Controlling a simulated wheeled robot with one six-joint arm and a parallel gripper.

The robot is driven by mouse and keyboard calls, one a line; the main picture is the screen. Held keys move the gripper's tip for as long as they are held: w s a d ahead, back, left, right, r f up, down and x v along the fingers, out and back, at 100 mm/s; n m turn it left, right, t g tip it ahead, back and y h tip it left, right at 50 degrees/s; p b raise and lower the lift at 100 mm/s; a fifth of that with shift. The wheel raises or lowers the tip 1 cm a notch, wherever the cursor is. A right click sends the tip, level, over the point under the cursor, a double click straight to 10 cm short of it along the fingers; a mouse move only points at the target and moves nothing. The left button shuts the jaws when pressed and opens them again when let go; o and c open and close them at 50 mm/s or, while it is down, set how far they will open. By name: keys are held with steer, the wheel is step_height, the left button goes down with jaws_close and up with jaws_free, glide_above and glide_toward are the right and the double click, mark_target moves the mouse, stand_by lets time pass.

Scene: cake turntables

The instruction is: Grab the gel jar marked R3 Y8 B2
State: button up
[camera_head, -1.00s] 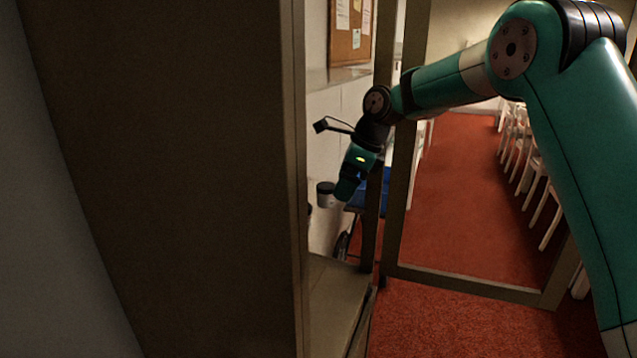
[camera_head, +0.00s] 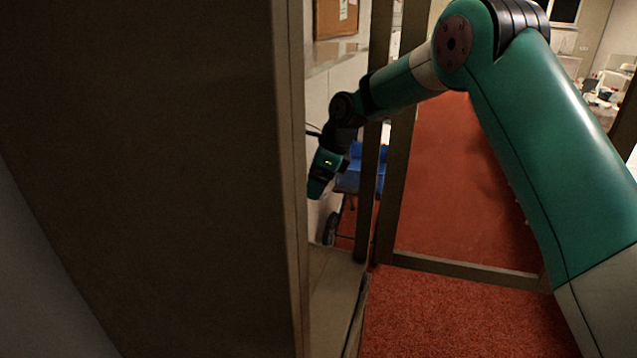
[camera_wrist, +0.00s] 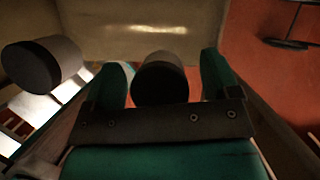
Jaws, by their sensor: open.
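In the wrist view a dark, round-topped jar (camera_wrist: 160,80) shows between the two teal fingers of my gripper (camera_wrist: 166,72). The fingers are open on either side of it. I cannot tell how deep it sits between them or whether either finger touches it. A second dark-topped jar (camera_wrist: 42,64) stands to the left, outside the fingers. No label is readable on either jar, so I cannot tell which is R3 Y8 B2. In the head view my gripper (camera_head: 318,187) points down beside the brown panel's edge, and no jar is visible there.
A large brown panel (camera_head: 150,170) fills the left of the head view, close to my gripper. A dark-framed glass partition (camera_head: 398,180) stands to the right of it. Red carpet (camera_head: 450,310) lies clear at the front. A blue chair (camera_head: 372,160) is beyond the frame.

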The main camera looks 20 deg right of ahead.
steer(key=shift+a+f, duration=0.15)
steer(key=shift+f, duration=0.15)
steer(key=c, duration=1.1)
